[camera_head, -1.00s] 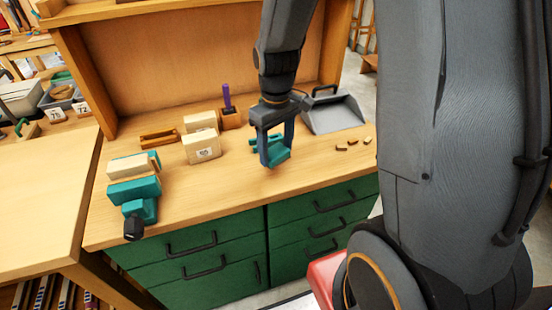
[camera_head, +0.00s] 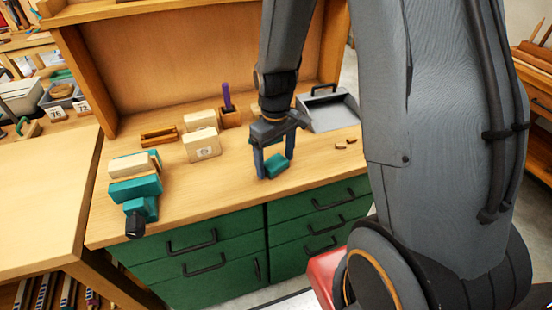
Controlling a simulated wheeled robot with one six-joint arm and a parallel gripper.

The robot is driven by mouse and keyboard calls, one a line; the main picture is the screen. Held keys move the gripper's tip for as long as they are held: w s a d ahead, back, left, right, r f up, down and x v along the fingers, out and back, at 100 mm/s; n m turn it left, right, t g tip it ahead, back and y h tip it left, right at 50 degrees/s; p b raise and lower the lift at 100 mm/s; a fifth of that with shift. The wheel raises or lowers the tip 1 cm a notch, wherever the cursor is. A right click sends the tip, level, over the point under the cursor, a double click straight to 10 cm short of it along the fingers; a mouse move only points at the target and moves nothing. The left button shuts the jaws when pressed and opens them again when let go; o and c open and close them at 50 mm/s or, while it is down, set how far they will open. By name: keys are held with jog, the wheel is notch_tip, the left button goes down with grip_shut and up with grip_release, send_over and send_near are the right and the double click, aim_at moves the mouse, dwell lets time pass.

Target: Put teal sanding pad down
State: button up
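The teal sanding pad (camera_head: 277,168) is a small teal block between the two fingertips of my gripper (camera_head: 274,164). My gripper points down over the front middle of the wooden workbench (camera_head: 225,185), and its fingers appear closed on the pad's two ends. The pad is low, at or just above the bench top; I cannot tell whether it touches.
A teal vise (camera_head: 138,188) stands at the bench's left. Cream boxes (camera_head: 203,145), a wooden tray (camera_head: 159,136) and a cup with a purple tool (camera_head: 230,117) stand behind. A grey dustpan (camera_head: 330,110) and small brown pieces (camera_head: 345,143) lie right. The front middle-left is clear.

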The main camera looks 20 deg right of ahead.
aim_at(275, 162)
notch_tip(275, 162, up, 12)
jog(key=b, duration=0.2)
jog(key=s+f+m+t, duration=0.1)
jog(key=s+f+m, duration=0.2)
jog(key=s, duration=0.6)
jog(key=shift+f+m, duration=0.4)
jog(key=shift+m, duration=0.4)
jog(key=shift+s, duration=0.1)
jog(key=shift+c, duration=0.3)
